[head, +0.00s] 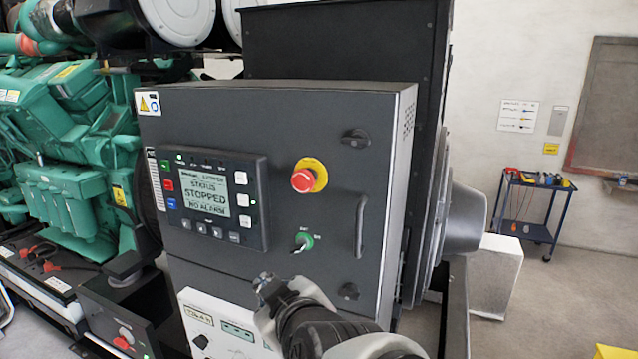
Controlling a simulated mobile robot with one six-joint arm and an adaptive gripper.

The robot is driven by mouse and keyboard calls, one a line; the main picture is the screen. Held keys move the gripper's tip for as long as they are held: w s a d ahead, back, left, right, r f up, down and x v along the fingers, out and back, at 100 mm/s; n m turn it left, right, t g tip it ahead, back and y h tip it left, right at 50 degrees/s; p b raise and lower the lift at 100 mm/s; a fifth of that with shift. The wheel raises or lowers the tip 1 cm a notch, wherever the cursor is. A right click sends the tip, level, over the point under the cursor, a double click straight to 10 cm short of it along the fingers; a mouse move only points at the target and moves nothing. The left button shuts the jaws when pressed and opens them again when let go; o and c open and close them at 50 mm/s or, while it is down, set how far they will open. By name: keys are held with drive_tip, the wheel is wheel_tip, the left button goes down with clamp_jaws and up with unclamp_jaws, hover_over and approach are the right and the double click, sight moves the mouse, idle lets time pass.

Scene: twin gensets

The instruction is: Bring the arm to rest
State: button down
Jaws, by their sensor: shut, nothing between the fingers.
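My gripper (268,287) is at the lower middle of the head view, in front of the lower part of the grey control cabinet (330,130). It is shut and empty. My arm reaches up to it from the bottom edge and hides part of the white lower panel (205,312).
The cabinet carries a display (205,195) reading "STOPPED", a red emergency button (304,180) on yellow and a door handle (361,225). A green engine (70,150) stands left. A blue tool cart (536,200) stands right, by the wall. Some floor there is clear.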

drive_tip(key=s+d+f+m+g+h+b, duration=0.5)
drive_tip(key=s+d+f+m+b, duration=0.5)
drive_tip(key=s+d+f, duration=1.1)
wheel_tip(320, 180, down, 3)
drive_tip(key=d+g+b, duration=0.1)
drive_tip(key=g+b, duration=0.1)
drive_tip(key=b, duration=0.1)
drive_tip(key=shift+s+m+h, duration=0.3)
drive_tip(key=shift+s, duration=0.1)
